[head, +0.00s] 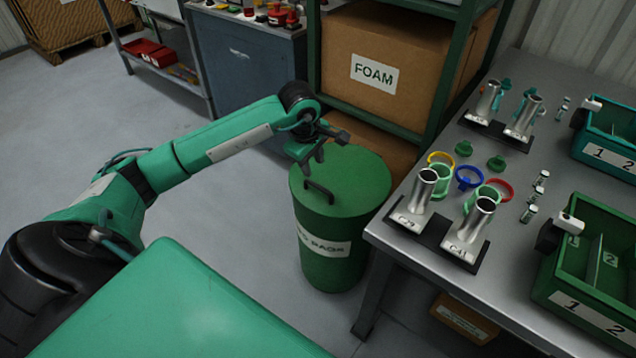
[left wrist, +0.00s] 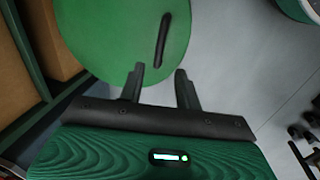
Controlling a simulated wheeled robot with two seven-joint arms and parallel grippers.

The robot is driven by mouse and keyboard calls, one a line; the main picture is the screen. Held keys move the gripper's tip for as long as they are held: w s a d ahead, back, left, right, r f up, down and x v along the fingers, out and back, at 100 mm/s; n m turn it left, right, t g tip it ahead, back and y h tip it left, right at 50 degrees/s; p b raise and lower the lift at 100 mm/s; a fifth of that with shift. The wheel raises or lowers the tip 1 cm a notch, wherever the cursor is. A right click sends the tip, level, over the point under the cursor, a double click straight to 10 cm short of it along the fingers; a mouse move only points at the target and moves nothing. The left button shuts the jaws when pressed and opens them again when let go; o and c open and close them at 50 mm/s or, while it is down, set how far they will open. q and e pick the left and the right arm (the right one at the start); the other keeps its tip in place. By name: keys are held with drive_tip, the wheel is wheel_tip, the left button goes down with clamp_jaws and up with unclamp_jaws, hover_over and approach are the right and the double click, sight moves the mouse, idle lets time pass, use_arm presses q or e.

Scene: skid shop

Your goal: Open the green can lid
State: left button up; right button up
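The green can (head: 325,250) stands on the floor between the shelf and the metal table. Its flat green lid (head: 350,182) lies on top, with a dark bar handle (head: 318,191) near the left side. The lid (left wrist: 110,40) and its handle (left wrist: 162,40) also show in the left wrist view. My left gripper (head: 316,158) is over the lid's far left part, apart from the handle. In the left wrist view its two fingers (left wrist: 158,84) are spread with nothing between them, and the handle is ahead of them. My right gripper is not in view.
The metal table (head: 390,228) at right bears metal tubes (head: 421,190), coloured rings and a green bin (head: 590,310). A shelf with a FOAM box (head: 375,72) stands behind the can. Open floor (head: 250,215) lies left of the can.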

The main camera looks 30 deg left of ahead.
sight(318, 185)
use_arm(q)
drive_tip(key=f, duration=0.3)
drive_tip(key=w+f, duration=0.1)
drive_tip(key=f, duration=0.5)
drive_tip(key=shift+w+d+b, duration=0.1)
drive_tip(key=shift+w+b, duration=0.3)
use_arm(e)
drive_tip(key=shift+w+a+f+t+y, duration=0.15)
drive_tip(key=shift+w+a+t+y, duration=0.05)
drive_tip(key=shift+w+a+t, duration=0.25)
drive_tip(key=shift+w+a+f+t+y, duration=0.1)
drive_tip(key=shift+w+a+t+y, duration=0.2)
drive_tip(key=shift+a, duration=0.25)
use_arm(q)
drive_tip(key=shift+r, duration=0.1)
clamp_jaws()
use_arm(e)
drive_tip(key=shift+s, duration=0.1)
